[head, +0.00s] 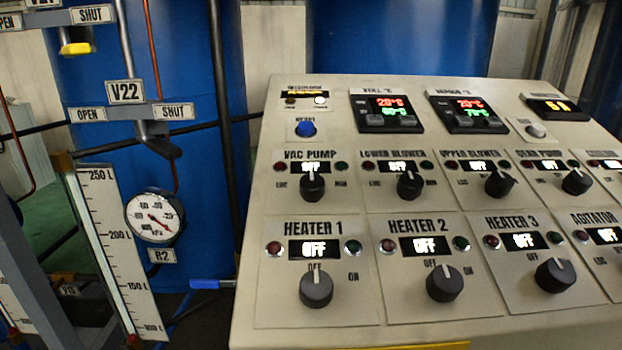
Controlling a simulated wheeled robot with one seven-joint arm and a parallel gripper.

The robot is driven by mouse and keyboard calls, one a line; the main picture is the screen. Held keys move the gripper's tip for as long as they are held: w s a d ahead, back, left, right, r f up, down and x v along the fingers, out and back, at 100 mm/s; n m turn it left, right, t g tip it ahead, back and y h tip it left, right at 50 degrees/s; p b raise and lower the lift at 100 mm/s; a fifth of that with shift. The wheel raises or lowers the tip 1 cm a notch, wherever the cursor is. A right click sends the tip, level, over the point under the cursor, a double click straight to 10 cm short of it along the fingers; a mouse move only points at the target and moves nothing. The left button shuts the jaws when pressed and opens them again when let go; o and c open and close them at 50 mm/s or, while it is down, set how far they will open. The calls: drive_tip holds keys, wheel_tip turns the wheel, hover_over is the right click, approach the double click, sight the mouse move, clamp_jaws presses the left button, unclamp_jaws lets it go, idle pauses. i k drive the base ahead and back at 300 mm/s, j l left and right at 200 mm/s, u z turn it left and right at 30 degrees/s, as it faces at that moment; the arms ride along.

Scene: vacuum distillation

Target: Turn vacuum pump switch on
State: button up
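The vacuum pump switch (312,186) is a dark round knob under the label VAC PUMP, at the left of the upper knob row on the sloped control panel (262,310). Its pointer stands about straight up, and the small display (310,167) above it appears to read OFF. A red lamp and a green lamp flank that display; neither looks brightly lit. My gripper is not in view, and nothing covers the switch.
The lower blower knob (410,184) is right of the switch, and the heater 1 knob (316,288) is below it. A blue button (306,129) sits above. A pressure gauge (154,215) and level scale (120,250) stand left. Space before the panel looks clear.

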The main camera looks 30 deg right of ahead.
sight(312, 185)
drive_tip(key=k+l+u, duration=0.25)
drive_tip(key=l+u, duration=0.2)
drive_tip(key=k+l+u, duration=0.45)
drive_tip(key=i, duration=0.1)
